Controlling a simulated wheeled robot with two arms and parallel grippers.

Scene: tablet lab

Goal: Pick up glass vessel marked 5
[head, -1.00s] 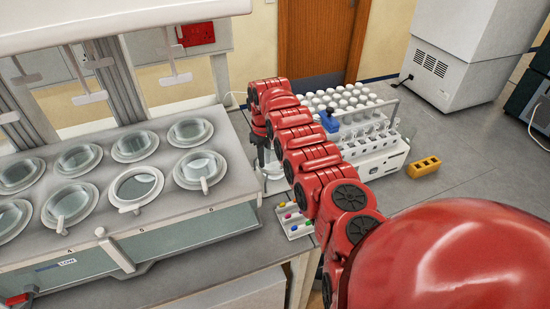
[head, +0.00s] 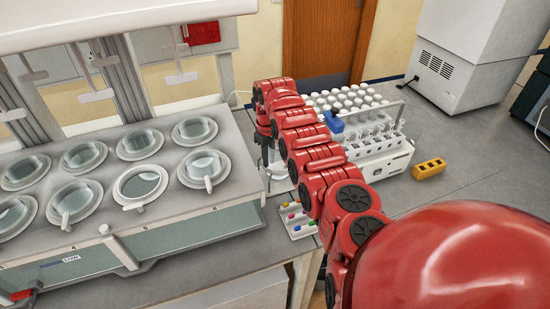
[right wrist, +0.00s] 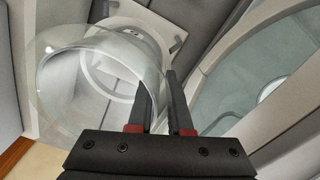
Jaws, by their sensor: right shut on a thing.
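A clear round-walled glass vessel (right wrist: 95,85) fills the left middle of the right wrist view. My right gripper (right wrist: 157,80) is shut on its wall, with one dark finger seen through or against the glass. In the head view my right gripper (head: 266,140) is beside the right end of the bath, mostly hidden behind my red arm. A bit of clear glass shows below it in the head view (head: 277,170). I cannot read a number on the vessel. My left gripper is not in view.
The bath (head: 150,222) at left holds several covered round vessels in its top. A small tray (head: 297,222) with coloured pieces lies on the bench near my arm. A white vial rack (head: 378,160) and yellow block (head: 427,168) stand right.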

